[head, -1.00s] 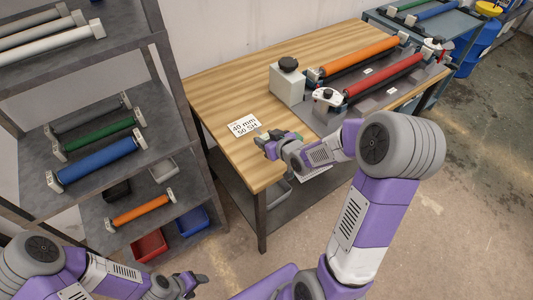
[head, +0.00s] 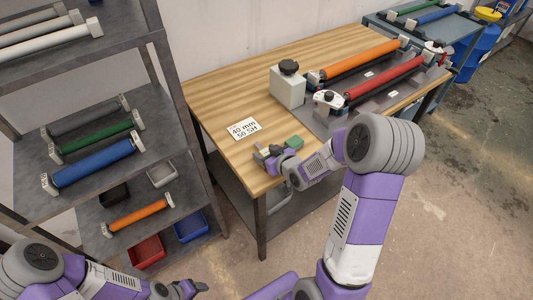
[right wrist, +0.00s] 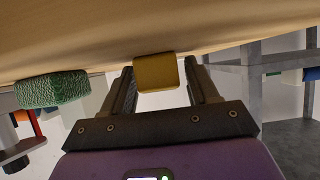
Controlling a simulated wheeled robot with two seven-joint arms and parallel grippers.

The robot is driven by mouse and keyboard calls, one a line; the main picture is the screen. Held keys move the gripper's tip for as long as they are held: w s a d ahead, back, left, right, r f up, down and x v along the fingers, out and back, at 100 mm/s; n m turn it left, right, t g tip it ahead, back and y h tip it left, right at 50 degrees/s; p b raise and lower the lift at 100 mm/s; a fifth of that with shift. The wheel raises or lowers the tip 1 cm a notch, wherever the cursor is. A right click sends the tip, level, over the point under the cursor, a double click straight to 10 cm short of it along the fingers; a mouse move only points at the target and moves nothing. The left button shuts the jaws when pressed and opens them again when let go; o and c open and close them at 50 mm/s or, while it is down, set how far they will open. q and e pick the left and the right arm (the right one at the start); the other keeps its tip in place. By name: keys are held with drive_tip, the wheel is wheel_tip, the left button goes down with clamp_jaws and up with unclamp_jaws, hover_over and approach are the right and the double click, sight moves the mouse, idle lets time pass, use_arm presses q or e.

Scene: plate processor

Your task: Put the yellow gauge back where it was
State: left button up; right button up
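The yellow gauge (right wrist: 154,73) is a small yellow block, seen in the right wrist view between the two fingers of my right gripper (right wrist: 160,88). The fingers stand apart, with a gap visible beside the gauge on the right. The gauge appears to touch the tabletop, which fills the top of that view. In the head view my right gripper (head: 264,156) is low over the table's near edge, and the gauge is hard to make out there. A green block (head: 294,142) lies beside it. My left gripper (head: 190,288) is at the bottom, away from the table; its opening is unclear.
The wooden table (head: 220,95) holds a white label card (head: 242,128), a pale box with a black knob (head: 287,87), and a machine with orange (head: 358,59) and red rollers. A grey shelf (head: 80,190) with rollers and bins stands at left.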

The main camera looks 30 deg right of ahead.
drive_tip(key=shift+o, duration=0.7)
drive_tip(key=shift+r, duration=0.15)
drive_tip(key=p+v, duration=0.2)
drive_tip(key=v, duration=0.4)
drive_tip(key=shift+s+d+r, duration=0.1)
drive_tip(key=shift+s+r, duration=0.1)
drive_tip(key=shift+r, duration=0.05)
drive_tip(key=b+v, duration=0.3)
drive_tip(key=b, duration=0.2)
drive_tip(key=shift+s+a+b, duration=0.2)
drive_tip(key=shift+s+b, duration=0.1)
drive_tip(key=shift+s, duration=0.05)
drive_tip(key=shift+s+d+r+b, duration=0.3)
drive_tip(key=shift+s+r+b, duration=0.2)
drive_tip(key=shift+s+b, duration=0.4)
drive_tip(key=shift+w, duration=0.15)
